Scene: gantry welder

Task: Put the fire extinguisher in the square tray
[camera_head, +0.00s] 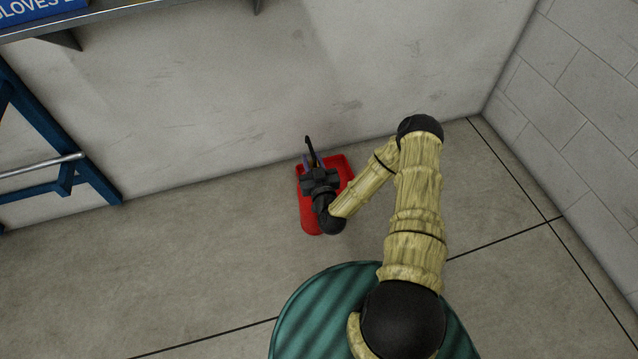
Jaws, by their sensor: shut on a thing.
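The fire extinguisher (310,214) is a red cylinder with a black top part, and it looks roughly upright. My gripper (311,164) is at its top and is shut on it; the fingers and the grip point are mostly hidden by the black wrist. The red square tray (348,168) is on the floor by the back wall, partly behind my gripper and the extinguisher. The extinguisher overlaps the tray's front left side in this view. I cannot tell whether its base is inside the tray, above it or in front of it.
A grey wall (250,90) stands close behind the tray, and a block wall (590,110) is at the right. A blue metal frame (90,175) with a pale bar is at the left. A shelf (130,8) juts out at the upper left. The floor (170,270) is clear at the left.

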